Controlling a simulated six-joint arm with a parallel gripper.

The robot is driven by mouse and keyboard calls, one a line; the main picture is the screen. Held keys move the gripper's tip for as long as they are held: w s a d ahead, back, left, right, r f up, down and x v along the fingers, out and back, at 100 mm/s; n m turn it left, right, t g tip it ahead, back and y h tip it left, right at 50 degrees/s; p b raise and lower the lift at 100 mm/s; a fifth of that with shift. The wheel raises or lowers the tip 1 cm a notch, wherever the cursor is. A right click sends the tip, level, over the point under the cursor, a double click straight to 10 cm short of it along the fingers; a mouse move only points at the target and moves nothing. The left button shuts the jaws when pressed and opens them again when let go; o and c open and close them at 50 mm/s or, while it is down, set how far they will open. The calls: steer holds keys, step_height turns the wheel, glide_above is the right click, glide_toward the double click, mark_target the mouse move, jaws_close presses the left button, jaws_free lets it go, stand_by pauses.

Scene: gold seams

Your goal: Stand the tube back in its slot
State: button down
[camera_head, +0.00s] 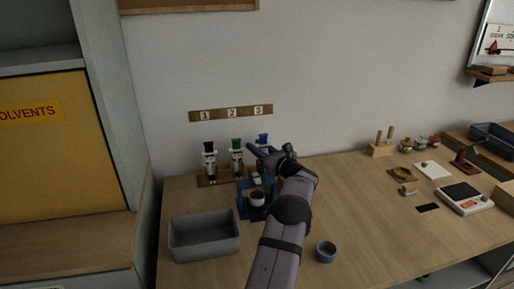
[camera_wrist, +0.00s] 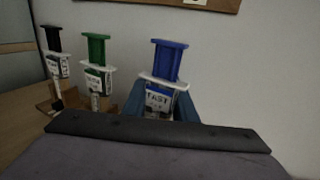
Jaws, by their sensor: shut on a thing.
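My gripper (camera_head: 262,153) is shut on the tube with the blue plunger (camera_head: 263,137). In the wrist view this blue tube (camera_wrist: 168,64) stands about upright between my fingers, with a white collar and a label that seems to read FAST. Its lower end is hidden behind my gripper, so I cannot tell whether it is in a slot. A black-topped tube (camera_head: 210,160) and a green-topped tube (camera_head: 237,156) stand upright at the left in the wooden rack (camera_head: 206,183), below the wall strip numbered 1, 2, 3 (camera_head: 231,113).
A blue stand (camera_head: 242,205) with a small cup (camera_head: 257,198) is just in front of the rack. A grey bin (camera_head: 204,238) is front left, and a small blue-grey cup (camera_head: 326,251) is right of my arm. A scale (camera_head: 465,198) is farther right.

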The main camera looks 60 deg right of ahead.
steer(key=shift+f+b, duration=0.25)
steer(key=shift+b, duration=0.15)
stand_by(0.5)
steer(key=c, duration=1.4)
jaws_free()
steer(key=shift+o, duration=0.2)
steer(key=shift+f+b, duration=0.25)
steer(key=shift+b, duration=0.05)
steer(key=shift+o, duration=0.7)
steer(key=shift+s, duration=0.2)
steer(key=shift+s+a, duration=0.15)
steer(key=shift+s, duration=0.2)
steer(key=shift+b+v, duration=0.4)
steer(key=shift+v, duration=1.55)
